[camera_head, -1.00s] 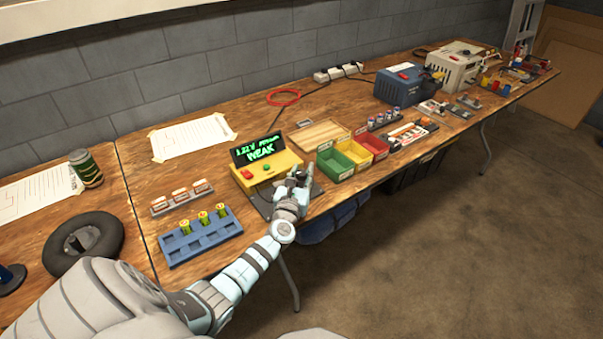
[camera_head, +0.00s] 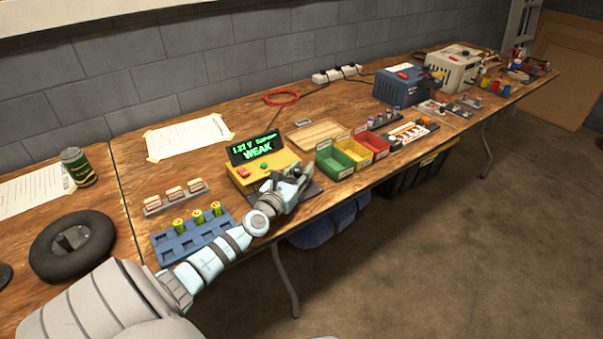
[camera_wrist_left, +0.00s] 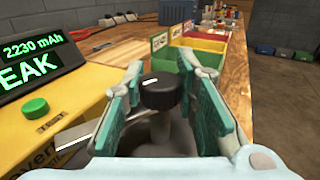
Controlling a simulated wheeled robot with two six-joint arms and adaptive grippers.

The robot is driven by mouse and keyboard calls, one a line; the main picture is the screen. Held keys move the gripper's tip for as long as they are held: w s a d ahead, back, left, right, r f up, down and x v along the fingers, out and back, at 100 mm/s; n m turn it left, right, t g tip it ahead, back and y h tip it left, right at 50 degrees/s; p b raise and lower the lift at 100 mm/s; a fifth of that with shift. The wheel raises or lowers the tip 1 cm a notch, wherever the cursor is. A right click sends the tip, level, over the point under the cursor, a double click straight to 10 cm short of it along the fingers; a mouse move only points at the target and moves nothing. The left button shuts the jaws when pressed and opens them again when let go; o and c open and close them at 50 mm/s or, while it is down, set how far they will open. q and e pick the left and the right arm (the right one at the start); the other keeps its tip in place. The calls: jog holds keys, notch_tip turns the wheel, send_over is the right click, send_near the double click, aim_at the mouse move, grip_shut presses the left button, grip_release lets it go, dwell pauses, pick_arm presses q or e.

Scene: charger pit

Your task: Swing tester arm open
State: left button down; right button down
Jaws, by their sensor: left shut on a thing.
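The tester (camera_head: 262,166) is a yellow box with a dark display (camera_head: 256,148) that reads "WEAK" in green, a red button and a green button. It stands on a dark base on the wooden bench. In the left wrist view, the tester arm's black knob (camera_wrist_left: 160,92) sits on a grey post between the teal finger pads of my left gripper (camera_wrist_left: 165,95). The left gripper also shows in the head view (camera_head: 296,176) at the tester's front right, shut on the knob. A metal lever lies left of the post. My right gripper is not in view.
A blue battery tray (camera_head: 190,236) with several batteries lies beside my left arm. Green (camera_head: 334,164), yellow and red bins stand right of the tester. A wooden board (camera_head: 315,135) lies behind. The bench's front edge is close to my arm.

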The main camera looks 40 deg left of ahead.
pick_arm(q)
jog(key=c, duration=1.2)
grip_release()
jog(key=shift+c, duration=0.2)
jog(key=v, duration=1.2)
